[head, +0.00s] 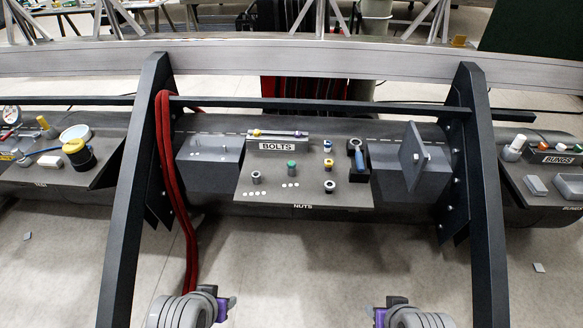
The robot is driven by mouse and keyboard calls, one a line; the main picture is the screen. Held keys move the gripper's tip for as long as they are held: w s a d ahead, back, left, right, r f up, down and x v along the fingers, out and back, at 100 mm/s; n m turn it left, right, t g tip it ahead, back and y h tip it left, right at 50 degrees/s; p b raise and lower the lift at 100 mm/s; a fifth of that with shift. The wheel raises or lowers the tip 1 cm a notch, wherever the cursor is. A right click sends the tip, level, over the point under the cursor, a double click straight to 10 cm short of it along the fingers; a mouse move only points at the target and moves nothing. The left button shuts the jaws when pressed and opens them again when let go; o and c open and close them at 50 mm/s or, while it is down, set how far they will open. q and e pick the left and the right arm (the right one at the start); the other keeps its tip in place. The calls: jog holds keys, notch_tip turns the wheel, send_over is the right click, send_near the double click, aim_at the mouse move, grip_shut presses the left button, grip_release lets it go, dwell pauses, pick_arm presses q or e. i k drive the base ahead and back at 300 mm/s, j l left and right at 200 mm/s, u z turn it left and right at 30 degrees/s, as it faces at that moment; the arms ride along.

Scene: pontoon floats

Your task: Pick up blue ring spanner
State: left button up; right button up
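The blue ring spanner (360,160) is on the right part of the dark work shelf, just left of the grey block with the upright plate. It has a blue handle and a dark upper end; its lower end is hard to make out. My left gripper (231,303) is at the bottom of the view, left of centre and well below the shelf. My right gripper (371,313) is at the bottom, right of centre, apart from the spanner. Both are small and seen edge-on, so their finger gaps cannot be made out.
The shelf (250,192) carries a BOLTS label (275,147), small cylinders and white discs. A grey block with a plate (413,158) stands right of the spanner. Dark slanted posts (132,215) and (483,200) flank the shelf. Red hose (168,160) hangs by the left post.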

aim_at(359, 157)
jog(key=i+l+u, duration=0.15)
jog(key=i, duration=0.4)
jog(key=i+l+u, duration=0.15)
jog(key=i+l, duration=0.2)
jog(key=i, duration=0.25)
jog(key=i+l+u, duration=0.15)
jog(key=i+l, duration=0.2)
jog(key=i, duration=0.15)
